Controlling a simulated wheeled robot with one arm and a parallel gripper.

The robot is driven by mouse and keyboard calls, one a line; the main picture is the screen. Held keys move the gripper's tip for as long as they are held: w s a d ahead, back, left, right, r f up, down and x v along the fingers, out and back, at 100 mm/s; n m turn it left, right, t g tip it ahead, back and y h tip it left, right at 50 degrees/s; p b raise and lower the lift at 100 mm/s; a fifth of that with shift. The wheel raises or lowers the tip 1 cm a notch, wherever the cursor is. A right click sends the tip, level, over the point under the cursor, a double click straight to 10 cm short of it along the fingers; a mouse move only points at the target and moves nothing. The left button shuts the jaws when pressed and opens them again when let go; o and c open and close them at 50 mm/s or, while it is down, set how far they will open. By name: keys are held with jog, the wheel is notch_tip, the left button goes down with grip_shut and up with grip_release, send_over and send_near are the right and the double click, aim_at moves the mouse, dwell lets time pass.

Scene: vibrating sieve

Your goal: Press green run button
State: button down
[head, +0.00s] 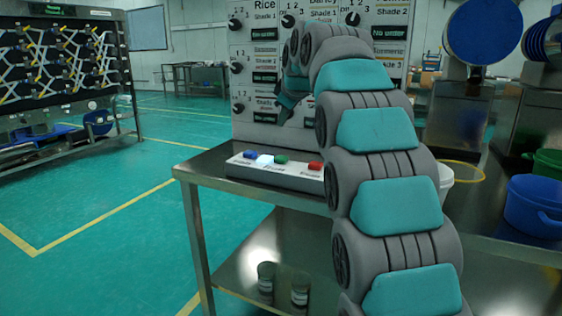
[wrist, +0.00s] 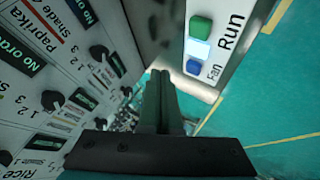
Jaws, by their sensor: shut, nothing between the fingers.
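The green run button (head: 281,159) sits on a white button box (head: 258,173) on a metal table, between a white square and a red button (head: 316,166). In the wrist view the green button (wrist: 201,27) is at the upper right beside the word "Run". My gripper (wrist: 160,76) is shut and empty, its fingers pointing towards the top of the wrist view, left of the box and apart from the green button. In the head view the gripper's end shows only partly, above the box and in front of the panel.
A blue button (wrist: 194,66) labelled "Fan" and a white square (wrist: 199,48) sit beside the green one. A grey panel (head: 254,90) with knobs and displays stands behind the box. The metal table (head: 207,167) has bare room left of the box. A blue pot (head: 533,205) stands far right.

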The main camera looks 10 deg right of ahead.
aim_at(283, 158)
jog(key=shift+f+b, duration=2.1)
jog(key=shift+f, duration=1.45)
jog(key=shift+f, duration=0.1)
jog(key=shift+f+b, duration=0.3)
jog(key=shift+f+b, duration=0.3)
jog(key=shift+f, duration=0.2)
jog(key=shift+r, duration=0.15)
jog(key=shift+r+p, duration=0.55)
jog(key=shift+r, duration=0.25)
jog(key=shift+r+p, duration=1.6)
jog(key=shift+r, duration=0.9)
